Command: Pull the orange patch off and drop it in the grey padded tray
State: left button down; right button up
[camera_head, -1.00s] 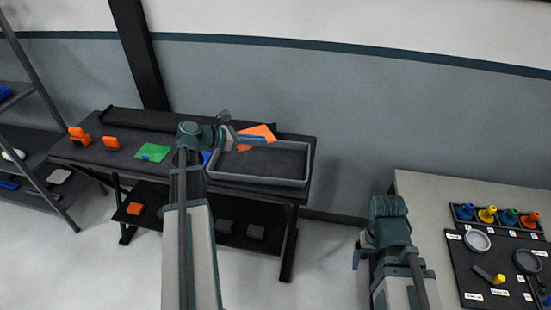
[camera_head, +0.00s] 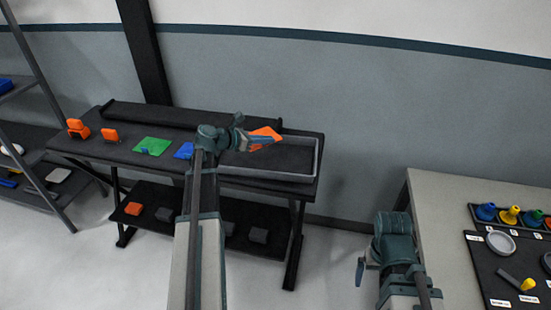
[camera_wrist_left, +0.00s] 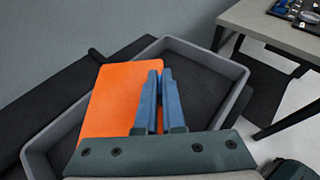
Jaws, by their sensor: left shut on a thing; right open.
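The orange patch (camera_head: 264,138) is a flat sheet held at the tips of my left gripper (camera_head: 262,140). In the left wrist view the orange patch (camera_wrist_left: 113,98) lies along the blue fingers of my left gripper (camera_wrist_left: 157,78), which are shut on it. The grey padded tray (camera_head: 268,177) is on the dark bench, and its rim (camera_wrist_left: 205,53) also shows in the left wrist view. The patch appears above the tray's left part, with the tray's dark floor visible beside it. My right gripper (camera_head: 361,270) is low at the right, away from the bench, and its fingers are small in view.
A green sheet (camera_head: 152,146), a blue piece (camera_head: 184,151) and orange blocks (camera_head: 109,135) lie on the bench left of the tray. A dark roll (camera_head: 180,120) runs along its back. A table (camera_head: 440,200) with coloured pegs stands at right.

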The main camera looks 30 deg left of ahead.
pick_arm(q)
jog(key=b, duration=0.4)
send_over(266, 163)
jog(key=f, duration=0.4)
jog(key=shift+w+f, duration=0.15)
jog(key=shift+w, duration=0.05)
jog(key=shift+p, duration=0.3)
jog(key=c, duration=0.9)
grip_release()
jog(key=shift+c, duration=0.2)
jog(key=p+v, duration=0.5)
jog(key=v, duration=0.8)
jog(key=shift+s+r, duration=0.25)
jog(key=shift+s, duration=0.1)
jog(key=shift+a, duration=0.1)
